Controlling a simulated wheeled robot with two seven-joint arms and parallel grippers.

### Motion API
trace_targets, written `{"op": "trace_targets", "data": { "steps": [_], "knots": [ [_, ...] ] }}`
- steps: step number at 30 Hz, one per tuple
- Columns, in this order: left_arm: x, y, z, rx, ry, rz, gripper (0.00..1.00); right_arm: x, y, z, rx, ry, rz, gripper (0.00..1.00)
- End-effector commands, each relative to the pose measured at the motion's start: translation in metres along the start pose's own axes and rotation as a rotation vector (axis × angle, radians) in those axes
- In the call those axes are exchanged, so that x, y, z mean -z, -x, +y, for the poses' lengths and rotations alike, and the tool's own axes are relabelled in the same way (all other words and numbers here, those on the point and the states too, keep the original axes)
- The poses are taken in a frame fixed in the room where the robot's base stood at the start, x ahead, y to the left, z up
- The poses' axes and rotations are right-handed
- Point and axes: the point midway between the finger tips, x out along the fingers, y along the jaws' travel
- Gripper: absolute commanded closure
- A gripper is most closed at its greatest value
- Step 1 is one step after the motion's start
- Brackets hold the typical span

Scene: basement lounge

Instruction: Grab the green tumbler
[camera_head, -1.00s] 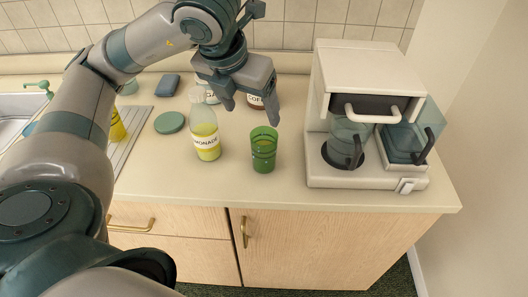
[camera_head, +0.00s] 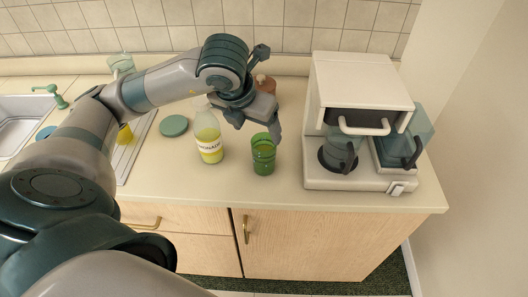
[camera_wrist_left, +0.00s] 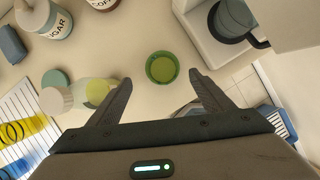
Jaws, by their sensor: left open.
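The green tumbler (camera_head: 263,156) stands upright on the counter, between the lemonade bottle and the coffee maker. In the left wrist view the green tumbler (camera_wrist_left: 162,67) is seen from above, just beyond the fingertips and between their lines. My left gripper (camera_head: 257,133) is open and empty, just above and behind the tumbler in the head view. Its two spread fingers (camera_wrist_left: 160,78) also show in the wrist view. A finger overlaps the tumbler's rim area in the head view; I cannot tell whether they touch. My right gripper is not in view.
The lemonade bottle (camera_head: 208,138) stands close to the left of the tumbler. The white coffee maker (camera_head: 357,175) stands to the right. A green disc (camera_head: 174,126) lies further left. Jars labelled sugar (camera_wrist_left: 45,18) and coffee stand behind. The counter in front of the tumbler is clear.

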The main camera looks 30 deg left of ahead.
Motion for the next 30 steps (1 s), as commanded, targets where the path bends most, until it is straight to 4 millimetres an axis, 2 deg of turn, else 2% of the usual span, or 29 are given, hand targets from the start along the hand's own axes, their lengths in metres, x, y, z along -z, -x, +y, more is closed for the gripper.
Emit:
{"op": "trace_targets", "data": {
  "steps": [1,7,22,30],
  "knots": [
    [0.002,-0.010,0.001,-0.003,0.001,0.004,0.26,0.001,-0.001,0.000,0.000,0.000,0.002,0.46],
    [0.001,-0.030,0.000,-0.002,0.001,0.002,0.26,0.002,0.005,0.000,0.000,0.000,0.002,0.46],
    [0.000,-0.037,-0.001,-0.001,0.000,0.001,0.26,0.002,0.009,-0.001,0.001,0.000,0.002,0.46],
    [0.001,-0.063,-0.005,-0.001,-0.001,0.004,0.26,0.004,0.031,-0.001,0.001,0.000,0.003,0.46]
  ]
}}
